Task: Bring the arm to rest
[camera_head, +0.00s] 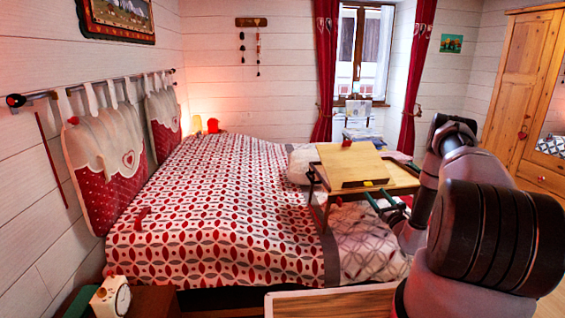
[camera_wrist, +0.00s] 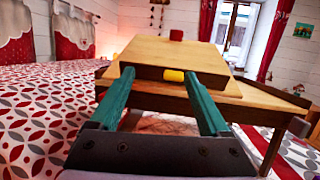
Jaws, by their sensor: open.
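My gripper (camera_wrist: 157,76) is open, with its two green fingers apart in the wrist view. Nothing shows held between them. A small yellow thing (camera_wrist: 173,75) shows at the board's front edge, between the fingertips; I cannot tell if either finger touches the board. In the head view my gripper (camera_head: 377,200) is at the near right side of the bed table (camera_head: 400,180), and my arm reaches in from the right.
The bed table stands on a bed with a red and white patterned cover (camera_head: 220,200). A small red thing (camera_head: 346,143) is at the board's far edge. A nightstand with a white clock (camera_head: 111,297) is at the lower left. A wooden wardrobe (camera_head: 520,90) stands at the right.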

